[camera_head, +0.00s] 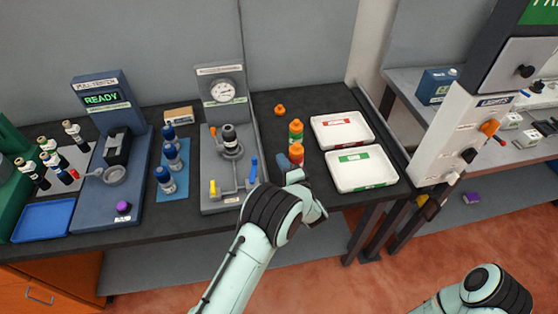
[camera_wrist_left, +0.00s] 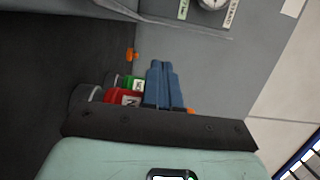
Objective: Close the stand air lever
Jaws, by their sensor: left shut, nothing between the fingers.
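The grey stand (camera_head: 222,204) with a round gauge (camera_head: 223,92) is in the middle of the bench in the head view. It has a blue lever (camera_head: 253,169) standing up at its right side and a yellow lever (camera_head: 213,188) at its front left. I cannot read which one is the air lever. My left gripper (camera_head: 297,176) is to the right of the stand, apart from both levers, partly hidden by its own wrist. In the left wrist view its blue fingers (camera_wrist_left: 164,84) are together and empty. The gauge shows at the top there; the levers do not.
Orange-capped bottles (camera_head: 296,133) stand close behind my left gripper. A red-labelled tray (camera_head: 318,134) and a green-labelled tray (camera_head: 335,178) lie to its right. Blue-capped bottles (camera_head: 172,155) and the tester (camera_head: 101,96) are left of the stand.

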